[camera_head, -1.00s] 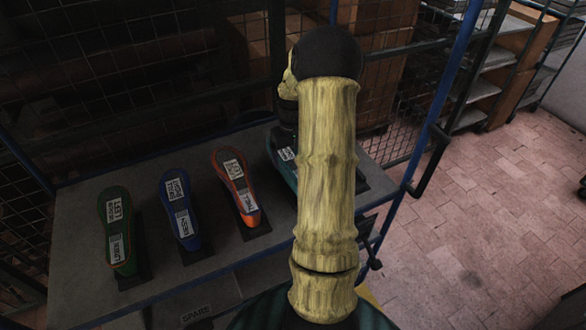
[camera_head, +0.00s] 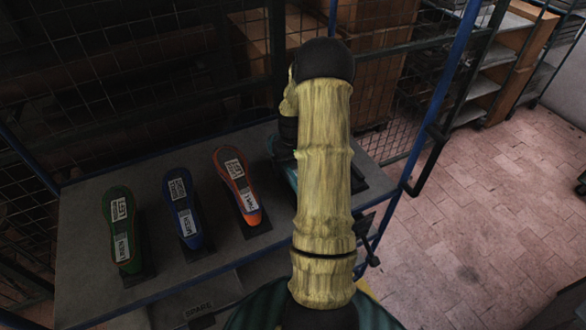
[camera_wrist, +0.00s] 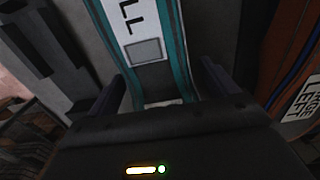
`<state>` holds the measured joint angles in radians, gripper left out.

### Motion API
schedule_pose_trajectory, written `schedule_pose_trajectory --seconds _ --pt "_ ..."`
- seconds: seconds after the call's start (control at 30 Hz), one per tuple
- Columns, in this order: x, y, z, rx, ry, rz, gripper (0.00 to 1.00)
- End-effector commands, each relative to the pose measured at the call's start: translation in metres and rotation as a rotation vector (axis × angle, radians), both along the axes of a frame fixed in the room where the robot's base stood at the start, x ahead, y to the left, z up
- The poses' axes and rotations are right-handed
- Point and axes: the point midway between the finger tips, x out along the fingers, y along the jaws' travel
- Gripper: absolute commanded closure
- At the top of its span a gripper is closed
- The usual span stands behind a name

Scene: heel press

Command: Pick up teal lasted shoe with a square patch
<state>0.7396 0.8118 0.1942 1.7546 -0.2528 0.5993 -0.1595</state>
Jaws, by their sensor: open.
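The teal lasted shoe (camera_wrist: 178,50) fills the upper middle of the wrist view. It carries a white label strip with black letters and a grey square patch (camera_wrist: 143,51). In the head view only a sliver of the teal shoe (camera_head: 291,178) shows, as my arm hides the rest. My gripper (camera_wrist: 162,78) is open, with one dark finger on each side of the shoe's near end. I cannot tell whether either finger touches it. Nothing is seen held.
An orange shoe (camera_head: 236,183), a blue shoe (camera_head: 180,200) and a green shoe (camera_head: 121,220) stand in a row left of the teal one on the grey shelf (camera_head: 82,262). The orange shoe (camera_wrist: 300,62) is close to the right finger. Wire mesh stands behind.

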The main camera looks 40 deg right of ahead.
Motion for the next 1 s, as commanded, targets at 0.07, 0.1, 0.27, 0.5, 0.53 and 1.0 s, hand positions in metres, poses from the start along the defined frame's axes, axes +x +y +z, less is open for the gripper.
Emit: schedule_pose_trajectory --seconds 0.07,0.1,0.27,0.5,0.53,1.0 --pt "0.0000 0.0000 0.0002 0.000 0.000 0.000 0.14" --pt "0.0000 0.0000 0.0002 0.000 0.000 0.000 0.14" --pt "0.0000 0.0000 0.0003 0.000 0.000 0.000 0.18" --pt "0.0001 -0.0001 0.0004 0.000 0.000 0.000 0.65" --pt "0.0000 -0.0001 0.0004 0.000 0.000 0.000 0.71" --pt "0.0012 -0.0010 0.0093 -0.003 -0.004 -0.001 0.86"
